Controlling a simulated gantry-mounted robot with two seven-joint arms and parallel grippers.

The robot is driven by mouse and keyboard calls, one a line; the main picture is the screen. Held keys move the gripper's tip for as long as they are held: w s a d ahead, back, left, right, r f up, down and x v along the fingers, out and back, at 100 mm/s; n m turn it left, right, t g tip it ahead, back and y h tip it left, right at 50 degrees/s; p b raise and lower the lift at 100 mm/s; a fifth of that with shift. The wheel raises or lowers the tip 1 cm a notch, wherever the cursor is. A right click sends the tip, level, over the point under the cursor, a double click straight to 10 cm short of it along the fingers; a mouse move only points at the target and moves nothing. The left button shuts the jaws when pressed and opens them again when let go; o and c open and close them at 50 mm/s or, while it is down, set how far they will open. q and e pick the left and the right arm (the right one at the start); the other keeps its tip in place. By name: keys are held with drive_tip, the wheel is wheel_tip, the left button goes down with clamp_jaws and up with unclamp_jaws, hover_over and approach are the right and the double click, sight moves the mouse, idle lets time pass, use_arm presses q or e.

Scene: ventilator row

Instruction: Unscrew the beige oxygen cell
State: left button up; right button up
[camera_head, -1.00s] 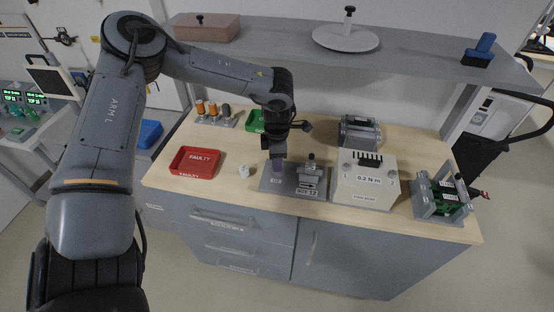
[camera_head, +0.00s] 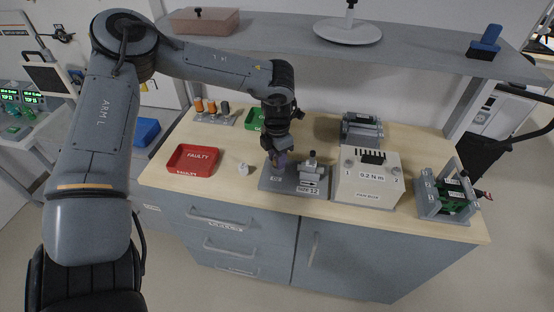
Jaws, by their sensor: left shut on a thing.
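My left gripper (camera_head: 276,154) comes down from above over the grey plate (camera_head: 268,184) at the bench's front middle. It is shut on a purple-grey part (camera_head: 280,164) that stands at the plate's left end. The fingers hide much of this part. I cannot make out a beige cell there. A grey fixture labelled "SIDE 12" (camera_head: 312,181) sits on the right of the plate. Several orange and grey cylinders (camera_head: 211,107) stand in a rack at the back left. My right gripper is not in view.
A red "FAULTY" tray (camera_head: 192,160) and a small white piece (camera_head: 243,169) lie left of the plate. A green tray (camera_head: 253,119) is behind. A shelf (camera_head: 400,53) overhangs the back.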

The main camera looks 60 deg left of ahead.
use_arm(q)
drive_tip(key=shift+n, duration=0.3)
idle(0.5)
drive_tip(key=shift+f+n+b, duration=0.1)
drive_tip(key=shift+n+b, duration=0.7)
drive_tip(key=shift+n, duration=0.3)
drive_tip(key=n+b, duration=0.1)
drive_tip(key=n, duration=0.2)
drive_tip(key=shift+d+n, duration=0.1)
drive_tip(key=shift+n, duration=0.3)
drive_tip(key=o, duration=0.9)
drive_tip(key=shift+c, duration=0.2)
drive_tip(key=shift+r, duration=0.5)
